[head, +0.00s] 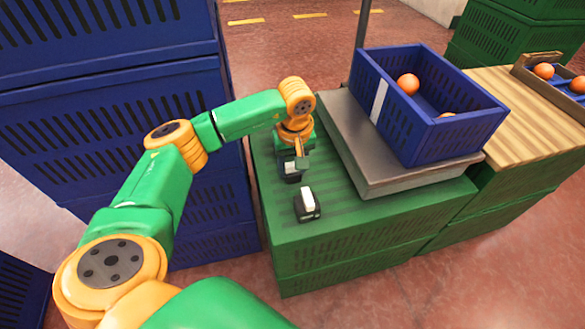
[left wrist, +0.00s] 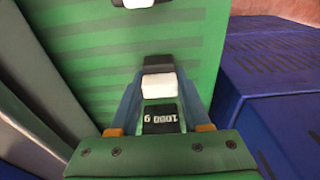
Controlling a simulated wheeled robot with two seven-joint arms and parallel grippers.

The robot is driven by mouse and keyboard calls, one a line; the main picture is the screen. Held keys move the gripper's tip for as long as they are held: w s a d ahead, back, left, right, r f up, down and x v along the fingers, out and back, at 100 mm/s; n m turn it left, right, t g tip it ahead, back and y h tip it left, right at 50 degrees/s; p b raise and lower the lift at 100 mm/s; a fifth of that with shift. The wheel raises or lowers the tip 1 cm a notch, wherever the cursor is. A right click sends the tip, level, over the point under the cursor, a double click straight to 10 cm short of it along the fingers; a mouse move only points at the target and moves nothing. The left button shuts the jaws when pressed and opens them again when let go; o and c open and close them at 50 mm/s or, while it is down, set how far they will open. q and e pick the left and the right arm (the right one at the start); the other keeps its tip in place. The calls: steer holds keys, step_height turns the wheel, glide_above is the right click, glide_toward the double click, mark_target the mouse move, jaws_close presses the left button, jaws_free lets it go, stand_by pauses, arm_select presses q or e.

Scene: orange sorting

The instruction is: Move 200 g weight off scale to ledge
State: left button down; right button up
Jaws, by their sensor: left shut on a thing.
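My left gripper (head: 291,165) is over the green crate top beside the scale (head: 385,180). It is shut on a black weight with a white block (head: 290,168), which also shows between the fingers in the left wrist view (left wrist: 158,84). A dark label that seems to read 1000 g (left wrist: 162,119) shows between the fingers; I see no 200 g marking. Whether the held weight touches the crate top is unclear. A second black and white weight (head: 307,204) stands apart on the green crate ledge (head: 340,238), nearer the front; no marking on it is readable. My right gripper is not in view.
A blue crate (head: 447,142) with oranges (head: 408,84) stands on the scale. A scale post (head: 362,30) rises behind. Tall blue crates (head: 120,110) stand left. A wooden top (head: 535,115) with a tray of oranges lies right. The front of the green ledge is clear.

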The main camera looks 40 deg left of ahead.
mark_target(294, 175)
arm_select(q)
steer(key=shift+r, duration=0.1)
steer(key=shift+c, duration=1.8)
jaws_free()
step_height(294, 175, up, 12)
steer(key=s+d+p, duration=0.1)
steer(key=p, duration=0.2)
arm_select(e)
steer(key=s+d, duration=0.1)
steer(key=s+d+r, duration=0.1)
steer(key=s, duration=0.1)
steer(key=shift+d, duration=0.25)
arm_select(q)
steer(key=shift+d, duration=0.1)
